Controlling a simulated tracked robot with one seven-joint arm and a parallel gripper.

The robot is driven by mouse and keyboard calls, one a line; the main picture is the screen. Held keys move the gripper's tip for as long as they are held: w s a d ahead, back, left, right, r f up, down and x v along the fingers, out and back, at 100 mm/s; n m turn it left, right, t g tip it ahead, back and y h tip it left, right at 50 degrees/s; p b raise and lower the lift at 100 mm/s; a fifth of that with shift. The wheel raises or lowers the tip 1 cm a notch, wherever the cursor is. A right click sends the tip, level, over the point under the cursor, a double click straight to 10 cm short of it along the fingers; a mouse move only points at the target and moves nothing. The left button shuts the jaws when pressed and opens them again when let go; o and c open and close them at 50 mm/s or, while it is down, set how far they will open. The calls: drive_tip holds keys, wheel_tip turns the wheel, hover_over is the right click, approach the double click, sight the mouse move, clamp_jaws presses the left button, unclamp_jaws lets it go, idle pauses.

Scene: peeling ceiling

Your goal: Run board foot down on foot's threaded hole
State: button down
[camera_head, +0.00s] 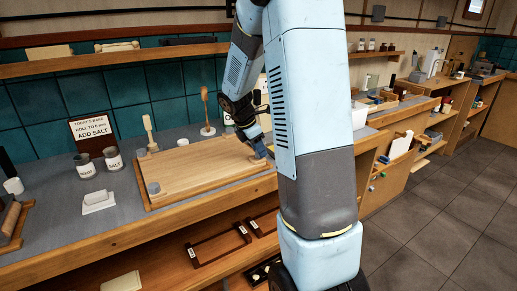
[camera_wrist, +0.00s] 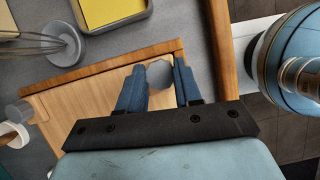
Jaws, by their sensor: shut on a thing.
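The wooden board (camera_head: 205,166) lies flat on the grey counter, and its bare wood also shows in the wrist view (camera_wrist: 85,95). A grey round foot (camera_wrist: 160,73) sits between the fingers of my gripper (camera_wrist: 159,78) near a board corner; the gripper is shut on it. In the head view my gripper (camera_head: 260,148) is at the board's right end, partly hidden by my arm. Another grey foot (camera_head: 153,188) stands at the near left corner, and one (camera_head: 141,152) at the far left. The threaded hole under the held foot is hidden.
A whisk on a round grey base (camera_wrist: 66,44) and a grey tray with a yellow block (camera_wrist: 112,10) lie beyond the board in the wrist view. A shelf (camera_head: 110,59) runs above.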

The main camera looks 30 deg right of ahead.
drive_tip(key=shift+s+f, duration=0.1)
drive_tip(key=shift+f, duration=0.05)
drive_tip(key=m+g, duration=0.1)
drive_tip(key=m, duration=0.1)
drive_tip(key=m+g, duration=0.1)
drive_tip(key=m, duration=0.1)
drive_tip(key=shift+f+m+y, duration=0.1)
drive_tip(key=shift+m+y, duration=0.2)
drive_tip(key=shift+m, duration=0.1)
drive_tip(key=m, duration=0.1)
drive_tip(key=m+g, duration=0.1)
drive_tip(key=m, duration=0.1)
drive_tip(key=shift+w+m+y, duration=0.2)
drive_tip(key=shift+m+y, duration=0.1)
drive_tip(key=shift+y, duration=0.1)
drive_tip(key=shift+f+m, duration=0.1)
drive_tip(key=shift+m, duration=0.5)
drive_tip(key=m+g+y, duration=0.1)
drive_tip(key=m, duration=0.2)
drive_tip(key=shift+d, duration=0.15)
drive_tip(key=shift+m+y, duration=0.6)
drive_tip(key=shift+m, duration=0.3)
